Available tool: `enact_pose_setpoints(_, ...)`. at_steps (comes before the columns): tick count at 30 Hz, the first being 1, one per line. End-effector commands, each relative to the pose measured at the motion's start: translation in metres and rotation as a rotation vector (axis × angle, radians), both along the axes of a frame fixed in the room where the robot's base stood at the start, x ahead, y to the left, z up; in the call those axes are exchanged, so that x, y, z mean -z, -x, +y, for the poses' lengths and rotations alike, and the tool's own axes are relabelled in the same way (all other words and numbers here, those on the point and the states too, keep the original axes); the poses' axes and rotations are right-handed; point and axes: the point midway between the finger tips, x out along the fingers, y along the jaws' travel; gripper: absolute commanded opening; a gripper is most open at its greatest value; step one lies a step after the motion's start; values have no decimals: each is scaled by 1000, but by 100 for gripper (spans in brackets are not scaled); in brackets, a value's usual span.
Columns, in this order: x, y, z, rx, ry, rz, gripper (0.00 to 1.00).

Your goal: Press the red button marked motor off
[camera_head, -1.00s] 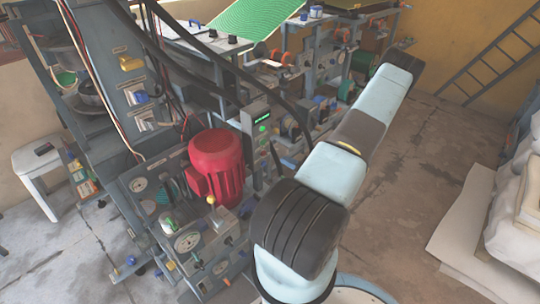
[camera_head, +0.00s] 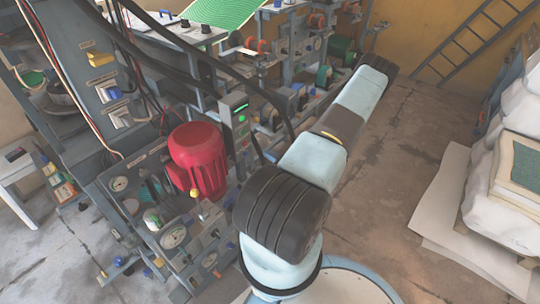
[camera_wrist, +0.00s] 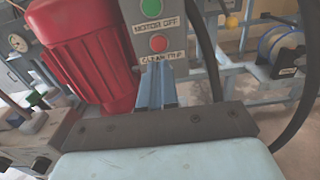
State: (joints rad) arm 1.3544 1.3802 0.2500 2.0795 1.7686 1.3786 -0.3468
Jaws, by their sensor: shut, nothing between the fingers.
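A red button (camera_wrist: 158,43) sits on a grey control panel (camera_wrist: 183,45) in the wrist view. A green button (camera_wrist: 151,8) is higher on the panel. My gripper (camera_wrist: 159,68) is shut and empty, its fingertips just below the red button in the picture, overlapping the lower label's edge. I cannot tell whether they touch the panel. In the head view the narrow control panel (camera_head: 238,122) stands right of the red motor; my gripper is not discernible there.
A large red motor (camera_wrist: 80,45) is close on the left of the panel; it also shows in the head view (camera_head: 198,160). A black cable (camera_wrist: 207,45) runs just right of the panel. Press rollers and gauges surround it. Open floor (camera_head: 390,200) lies to the right.

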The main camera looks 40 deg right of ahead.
Motion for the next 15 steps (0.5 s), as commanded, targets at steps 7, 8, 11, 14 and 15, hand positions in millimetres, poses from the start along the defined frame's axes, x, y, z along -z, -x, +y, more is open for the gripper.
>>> enact_pose_setpoints(7, 0, -45, 7, -3, 1, -1, 0)
enact_pose_setpoints(8, 0, -50, 8, -2, 0, -1, 0)
enact_pose_setpoints(11, 0, -67, 10, -2, 0, -1, 0)
enact_pose_setpoints(14, 0, -82, 12, -2, 1, -1, 0)
enact_pose_setpoints(15, 0, -87, 13, -1, 1, -1, 0)
